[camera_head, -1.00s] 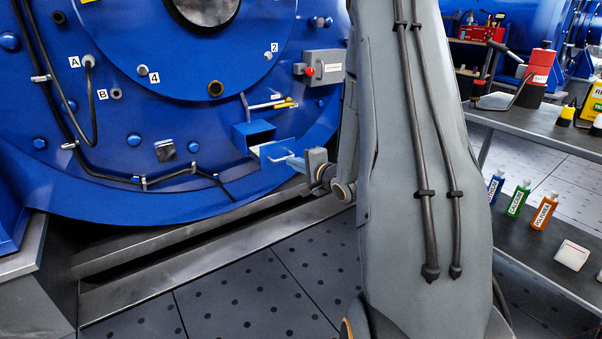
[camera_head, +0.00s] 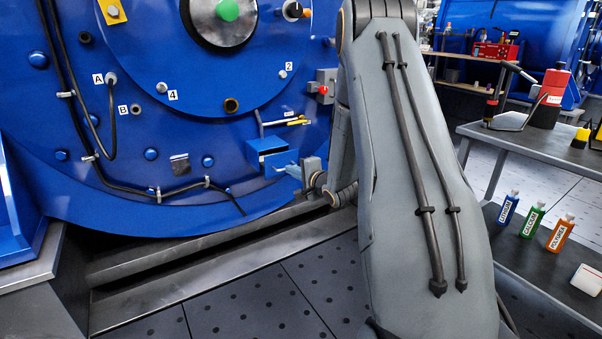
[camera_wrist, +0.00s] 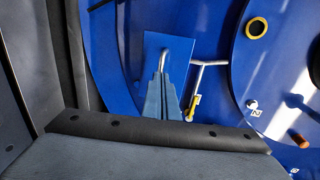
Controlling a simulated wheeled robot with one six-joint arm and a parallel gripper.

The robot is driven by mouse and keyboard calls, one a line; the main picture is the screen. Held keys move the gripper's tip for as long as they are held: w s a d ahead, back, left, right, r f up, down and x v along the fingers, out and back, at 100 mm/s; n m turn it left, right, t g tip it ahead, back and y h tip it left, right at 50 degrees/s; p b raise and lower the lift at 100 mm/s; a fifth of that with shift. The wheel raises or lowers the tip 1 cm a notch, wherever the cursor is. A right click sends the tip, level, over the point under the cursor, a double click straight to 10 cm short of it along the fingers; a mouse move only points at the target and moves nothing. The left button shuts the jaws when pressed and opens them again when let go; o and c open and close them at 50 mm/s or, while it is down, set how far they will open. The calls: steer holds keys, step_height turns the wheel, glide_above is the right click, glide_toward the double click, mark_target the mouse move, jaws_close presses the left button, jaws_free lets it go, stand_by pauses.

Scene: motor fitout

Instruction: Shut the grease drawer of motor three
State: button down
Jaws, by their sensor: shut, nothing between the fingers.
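The grease drawer's blue housing (camera_head: 266,144) juts from the lower right of the blue motor face. The drawer front (camera_head: 279,160) shows just below it, partly covered by my gripper; how far it stands out is hard to tell. In the wrist view the drawer front is a blue plate (camera_wrist: 178,47) with a silver handle (camera_wrist: 162,62). My gripper (camera_head: 290,168) is shut and empty, its fingers pointing at the drawer front. In the wrist view the fingertips (camera_wrist: 162,76) overlap the handle's lower end; contact is not clear.
A yellow-handled tool on a silver bar (camera_head: 290,121) is just above the drawer. A grey box with a red button (camera_head: 324,87) is up to the right. Steel rails (camera_head: 220,245) run below the motor. A bench (camera_head: 520,140) with bottles below stands at right.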

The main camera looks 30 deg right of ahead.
mark_target(282, 162)
steer(key=w+p, duration=0.1)
steer(key=w, duration=0.4)
steer(key=shift+w+a, duration=0.1)
steer(key=shift+a, duration=0.05)
steer(key=shift+w+r, duration=0.1)
steer(key=shift+w, duration=0.25)
